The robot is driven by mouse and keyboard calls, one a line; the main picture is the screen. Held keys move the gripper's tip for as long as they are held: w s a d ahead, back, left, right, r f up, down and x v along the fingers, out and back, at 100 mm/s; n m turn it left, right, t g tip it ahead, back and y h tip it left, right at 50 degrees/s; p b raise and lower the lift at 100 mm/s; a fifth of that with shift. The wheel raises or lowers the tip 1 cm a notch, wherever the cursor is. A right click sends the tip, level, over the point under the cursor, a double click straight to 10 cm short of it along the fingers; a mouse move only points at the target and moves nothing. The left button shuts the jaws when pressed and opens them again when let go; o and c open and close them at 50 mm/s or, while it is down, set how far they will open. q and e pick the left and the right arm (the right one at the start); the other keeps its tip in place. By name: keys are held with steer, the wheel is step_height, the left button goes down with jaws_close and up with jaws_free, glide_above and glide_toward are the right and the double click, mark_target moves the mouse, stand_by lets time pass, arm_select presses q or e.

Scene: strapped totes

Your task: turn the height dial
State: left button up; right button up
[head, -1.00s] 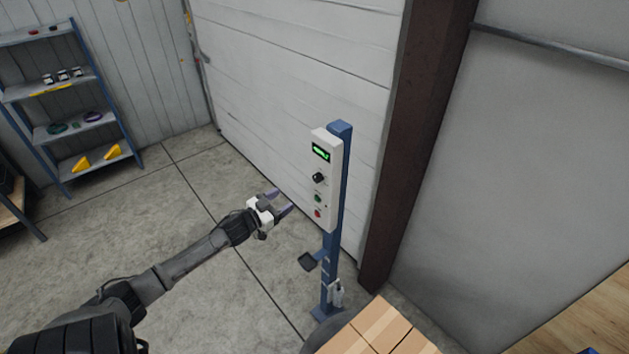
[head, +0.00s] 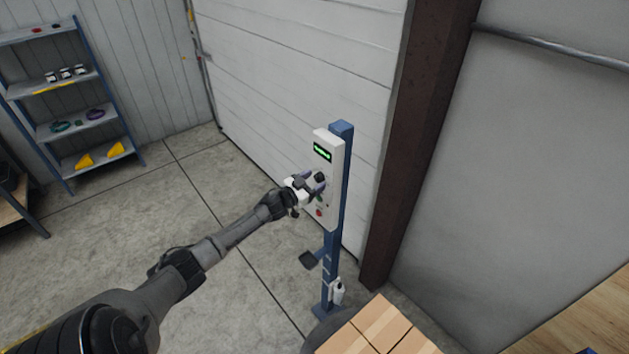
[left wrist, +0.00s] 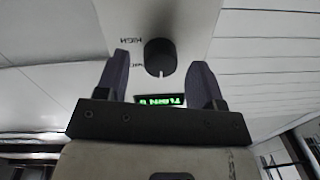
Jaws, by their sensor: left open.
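The height dial is a black knob (head: 320,177) on a white control box (head: 325,150) fixed to a blue post. In the left wrist view the dial (left wrist: 160,57) shows ahead, roughly centred between the fingertips, with lettering that reads "HIGH" beside it and a lit green display (left wrist: 160,100) below it. My left gripper (head: 315,183) is open at the box, its fingers close to the dial; I cannot tell if they touch it. In the left wrist view my left gripper (left wrist: 160,70) has one finger to each side of the dial, with nothing gripped. My right gripper is not seen.
A red button (head: 319,212) sits low on the box. Cardboard boxes (head: 375,335) stand in front at the bottom. A brown column (head: 415,130) and white shutter door (head: 300,70) lie behind. Open floor lies left.

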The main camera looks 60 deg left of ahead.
arm_select(q)
steer(key=shift+w, duration=0.35)
steer(key=c, duration=0.9)
